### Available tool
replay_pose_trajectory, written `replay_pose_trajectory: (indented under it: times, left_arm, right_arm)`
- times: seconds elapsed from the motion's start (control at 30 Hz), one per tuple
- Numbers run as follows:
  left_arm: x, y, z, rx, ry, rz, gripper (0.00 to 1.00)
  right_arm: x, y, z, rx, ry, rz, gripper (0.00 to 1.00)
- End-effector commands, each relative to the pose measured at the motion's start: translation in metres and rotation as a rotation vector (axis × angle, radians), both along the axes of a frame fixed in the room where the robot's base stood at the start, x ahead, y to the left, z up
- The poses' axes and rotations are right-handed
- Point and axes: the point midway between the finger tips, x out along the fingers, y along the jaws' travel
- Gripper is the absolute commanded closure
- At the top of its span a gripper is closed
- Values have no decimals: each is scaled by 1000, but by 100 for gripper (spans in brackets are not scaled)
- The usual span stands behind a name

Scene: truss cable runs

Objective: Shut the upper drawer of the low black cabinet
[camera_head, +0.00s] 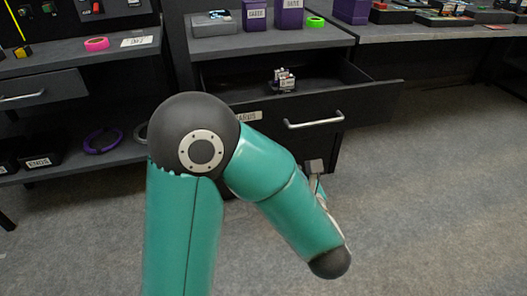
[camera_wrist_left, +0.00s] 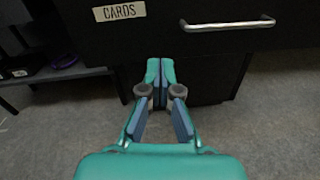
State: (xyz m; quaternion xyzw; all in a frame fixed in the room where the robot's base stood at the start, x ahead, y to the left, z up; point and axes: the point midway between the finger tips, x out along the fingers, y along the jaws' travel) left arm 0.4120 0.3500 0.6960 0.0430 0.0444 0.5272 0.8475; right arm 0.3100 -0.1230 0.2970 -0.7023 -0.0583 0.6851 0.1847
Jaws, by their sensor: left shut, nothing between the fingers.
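The low black cabinet (camera_head: 270,46) stands at the back, and its upper drawer (camera_head: 362,105) is pulled out. The drawer front has a silver bar handle (camera_head: 315,121) and a label, readable as CARDS (camera_wrist_left: 119,11) in the left wrist view. A small grey-white object (camera_head: 283,80) sits inside the drawer. My left gripper (camera_wrist_left: 158,72) is shut and empty, below the drawer front and left of its handle (camera_wrist_left: 228,24). In the head view my teal arm covers part of the drawer's left side, and the gripper is mostly hidden. I cannot tell whether it touches the cabinet.
Purple boxes (camera_head: 289,14), a grey device (camera_head: 213,23) and a green ring (camera_head: 316,22) are on the cabinet top. A black shelf unit (camera_head: 65,62) with a pink ring (camera_head: 97,44) stands left. A long table (camera_head: 425,32) extends right. Grey carpet (camera_head: 440,190) is clear at right.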

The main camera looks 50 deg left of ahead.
Motion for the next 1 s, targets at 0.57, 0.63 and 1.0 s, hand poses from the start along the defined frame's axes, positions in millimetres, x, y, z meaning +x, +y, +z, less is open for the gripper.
replay_pose_trajectory:
  times: [0.57, 0.63, 1.0]
  left_arm:
    - [9, 67, 2, -24, -124, 73, 100]
    - [14, 81, 2, -22, -123, 73, 100]
    - [36, 129, 2, -22, -122, 67, 100]
  right_arm:
    - [0, 0, -11, 0, -1, 0, 63]
    - [0, 0, -11, 0, -1, 0, 63]
    - [0, 0, -14, 0, 0, 0, 63]
